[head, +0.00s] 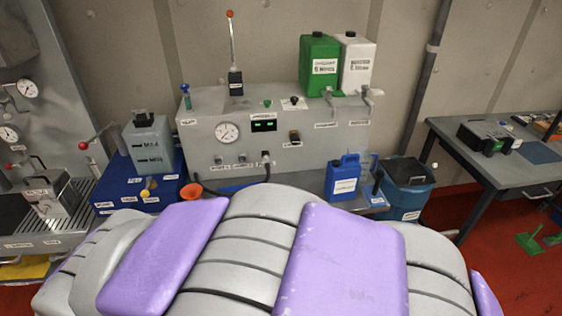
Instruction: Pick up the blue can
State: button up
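The blue can (343,180) is a small jerrycan with a label on its front. It stands upright on the low ledge at the front right of the grey machine, left of a blue bucket. Its lower part is close behind my purple and grey body, which fills the bottom of the view. My gripper is not in view, so I cannot see what it holds.
A grey machine (220,107) with gauges stands against the wall, with a green canister (319,65) and a white canister (357,62) on top. A blue bucket (406,188) is right of the can. An orange funnel (191,191) is left.

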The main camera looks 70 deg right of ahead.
aim_at(343, 174)
jog(key=z, duration=3.05)
jog(key=i+l+z, duration=0.15)
jog(key=i+z, duration=0.25)
jog(key=i+l+z, duration=0.1)
jog(key=i+z, duration=0.15)
jog(key=z, duration=0.15)
